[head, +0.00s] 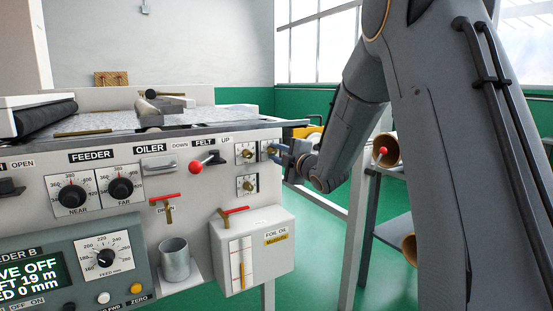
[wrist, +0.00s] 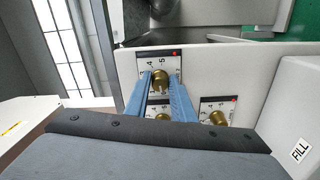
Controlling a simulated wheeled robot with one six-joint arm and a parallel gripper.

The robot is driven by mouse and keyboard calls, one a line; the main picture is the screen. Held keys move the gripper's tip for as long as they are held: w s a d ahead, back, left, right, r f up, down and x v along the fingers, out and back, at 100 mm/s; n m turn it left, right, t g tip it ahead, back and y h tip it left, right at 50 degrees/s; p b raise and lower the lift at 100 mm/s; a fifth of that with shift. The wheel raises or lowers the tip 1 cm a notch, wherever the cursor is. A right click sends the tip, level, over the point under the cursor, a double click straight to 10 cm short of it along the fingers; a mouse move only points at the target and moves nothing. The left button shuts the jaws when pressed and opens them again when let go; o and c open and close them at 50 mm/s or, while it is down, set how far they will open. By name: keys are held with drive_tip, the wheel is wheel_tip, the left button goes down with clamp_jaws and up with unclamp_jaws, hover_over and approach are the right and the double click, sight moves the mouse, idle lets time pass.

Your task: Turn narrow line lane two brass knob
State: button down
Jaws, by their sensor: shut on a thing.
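Three small brass knobs on white dial plates sit at the right end of the machine's front panel. In the head view, the upper left knob (head: 246,153) and lower left knob (head: 247,185) are clear of my gripper (head: 276,152). My gripper is at the upper right dial, its blue fingers shut on that brass knob (wrist: 159,77), seen between the fingertips in the wrist view (wrist: 160,86). The other two knobs show there below (wrist: 160,112) and at lower right (wrist: 217,118), the first partly between the fingers. Lane names are not readable.
A red-ball lever (head: 196,167) stands left of the dials. Below are a red-handled valve (head: 233,211), the oil box (head: 273,260) and a metal cup (head: 174,262). A dark shelf rack with rolls (head: 385,150) stands behind my arm on the right.

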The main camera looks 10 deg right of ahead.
drive_tip(key=shift+n, duration=0.3)
drive_tip(key=c, duration=1.5)
unclamp_jaws()
drive_tip(key=shift+v, duration=3.95)
